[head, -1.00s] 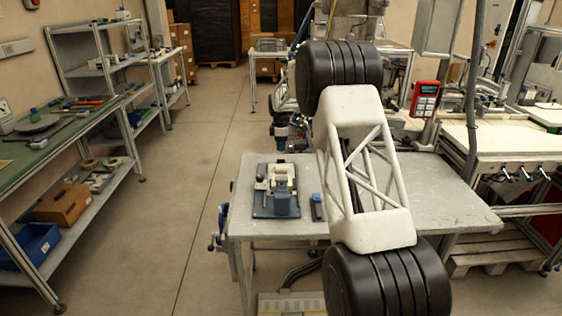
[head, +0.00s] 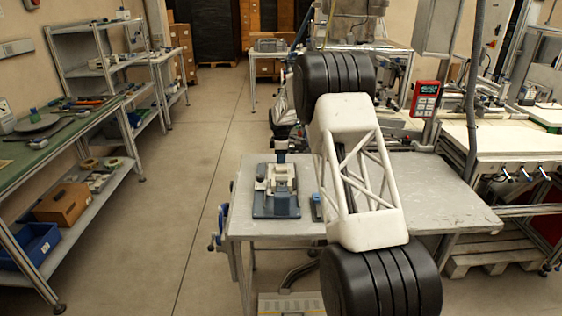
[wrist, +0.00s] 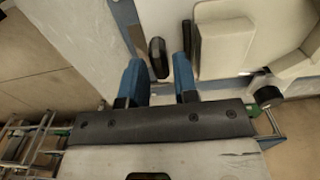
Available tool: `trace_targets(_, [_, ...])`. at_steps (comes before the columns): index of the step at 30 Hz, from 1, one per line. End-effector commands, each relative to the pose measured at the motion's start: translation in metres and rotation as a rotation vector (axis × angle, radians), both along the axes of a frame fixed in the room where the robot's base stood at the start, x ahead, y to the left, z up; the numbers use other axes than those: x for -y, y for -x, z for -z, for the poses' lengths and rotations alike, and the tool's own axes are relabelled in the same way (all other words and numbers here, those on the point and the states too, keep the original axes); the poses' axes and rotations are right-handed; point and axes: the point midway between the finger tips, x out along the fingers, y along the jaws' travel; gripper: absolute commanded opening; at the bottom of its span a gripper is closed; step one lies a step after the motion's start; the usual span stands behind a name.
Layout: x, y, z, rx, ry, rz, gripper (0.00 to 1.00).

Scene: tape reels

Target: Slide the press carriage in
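The press (head: 277,205) stands near the left end of the grey table, a blue-grey base with cream blocks on top. In the wrist view a large cream block (wrist: 225,45) of the press shows beside a blue base edge (wrist: 127,22). Which part is the carriage I cannot tell. My gripper (wrist: 160,75) has two blue fingers spread apart, with an upright dark knob (wrist: 157,57) seen in the gap between their tips. The fingers show no clear contact with the knob.
A small blue item (head: 316,207) stands on the grey table (head: 440,190) right of the press, partly behind my arm. The table's right part is clear. A workbench with shelves (head: 60,150) is at left; a red handheld device (head: 426,98) hangs at right.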

Motion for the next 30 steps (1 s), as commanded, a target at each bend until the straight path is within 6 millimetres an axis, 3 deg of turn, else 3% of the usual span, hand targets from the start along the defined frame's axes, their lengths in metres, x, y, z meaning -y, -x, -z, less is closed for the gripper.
trace_targets(6, [0.000, 0.000, 0.015, 0.002, 0.000, 0.000, 0.28])
trace_targets(17, [0.000, 0.000, 0.018, 0.002, 0.000, 0.000, 0.28])
trace_targets(23, [0.000, 0.000, 0.018, 0.002, 0.000, 0.000, 0.00])
trace_targets(30, [0.000, 0.000, 0.018, 0.002, 0.000, 0.000, 0.00])
